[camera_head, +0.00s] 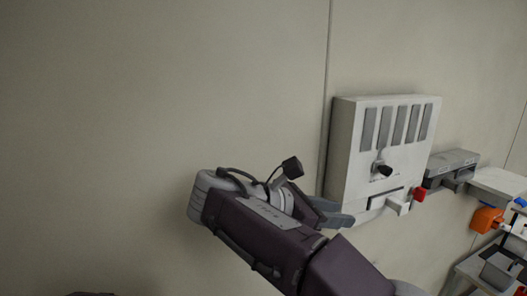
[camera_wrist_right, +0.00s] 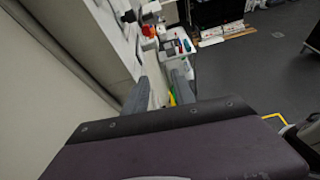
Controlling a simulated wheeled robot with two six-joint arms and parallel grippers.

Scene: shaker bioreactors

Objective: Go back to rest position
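My right gripper (camera_head: 340,213) is raised in front of the pale wall, its arm coming up from the lower right. Its fingers point right, toward the lower part of a white wall unit (camera_head: 345,150), and overlap its lower left corner in the head view. I cannot tell whether they touch it. In the right wrist view the two fingers (camera_wrist_right: 159,78) stand apart with nothing held between them. My left gripper is not in view.
The wall unit has grey slats, a black knob (camera_head: 384,170) and a red knob (camera_head: 419,194). A grey device (camera_head: 452,165) and an orange item (camera_head: 487,219) are further right. The wall at left is bare. Grey floor (camera_wrist_right: 250,70) shows in the wrist view.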

